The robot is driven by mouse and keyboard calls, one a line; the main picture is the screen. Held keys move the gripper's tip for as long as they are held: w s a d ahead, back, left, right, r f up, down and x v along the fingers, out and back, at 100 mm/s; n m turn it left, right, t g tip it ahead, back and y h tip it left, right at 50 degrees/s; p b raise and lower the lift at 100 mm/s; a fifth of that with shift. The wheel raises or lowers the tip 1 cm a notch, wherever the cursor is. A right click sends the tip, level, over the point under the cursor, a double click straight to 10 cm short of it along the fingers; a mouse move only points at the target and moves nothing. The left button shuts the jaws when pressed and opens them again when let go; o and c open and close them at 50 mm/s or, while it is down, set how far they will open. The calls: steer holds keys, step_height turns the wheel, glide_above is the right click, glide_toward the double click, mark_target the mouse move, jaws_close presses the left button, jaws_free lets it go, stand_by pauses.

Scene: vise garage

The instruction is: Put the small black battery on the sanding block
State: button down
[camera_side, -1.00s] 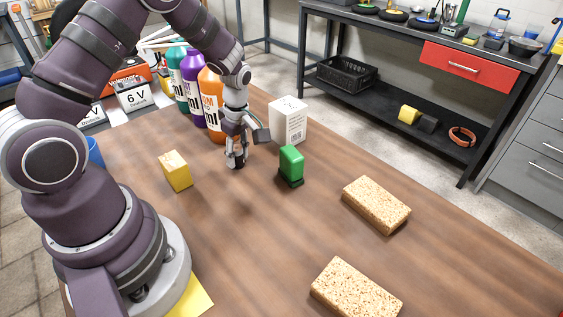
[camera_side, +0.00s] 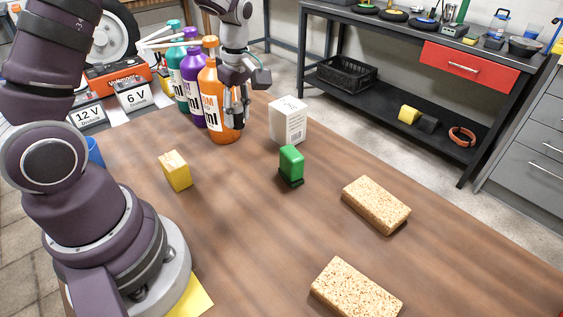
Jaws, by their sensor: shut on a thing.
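My gripper (camera_side: 238,118) is raised above the far left part of the table, in front of the orange bottle. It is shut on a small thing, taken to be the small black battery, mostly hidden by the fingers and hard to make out. A green block with a dark base (camera_side: 291,163) stands upright on the table, to the right of and below my gripper in the picture. It may be the sanding block; its top is bare. Two tan speckled blocks (camera_side: 376,204) (camera_side: 357,290) lie flat further right and nearer.
A white box (camera_side: 288,121) stands just right of my gripper. Orange (camera_side: 216,108), purple (camera_side: 192,90) and teal bottles (camera_side: 174,60) stand close behind and left. A yellow block (camera_side: 176,171) stands left.

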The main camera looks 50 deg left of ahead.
steer(key=w+d+m, duration=0.8)
steer(key=m, duration=0.1)
steer(key=m+t+h, duration=0.2)
steer(key=m, duration=1.1)
glide_above(365, 188)
steer(key=shift+s+a+f, duration=0.15)
steer(key=shift+a+f, duration=0.25)
steer(key=shift+f, duration=0.4)
steer(key=shift+d+f, duration=0.15)
steer(key=shift+d, duration=0.15)
steer(key=shift+f, duration=2.35)
steer(key=shift+f, duration=0.15)
steer(key=c, duration=0.9)
jaws_free()
steer(key=shift+o, duration=0.2)
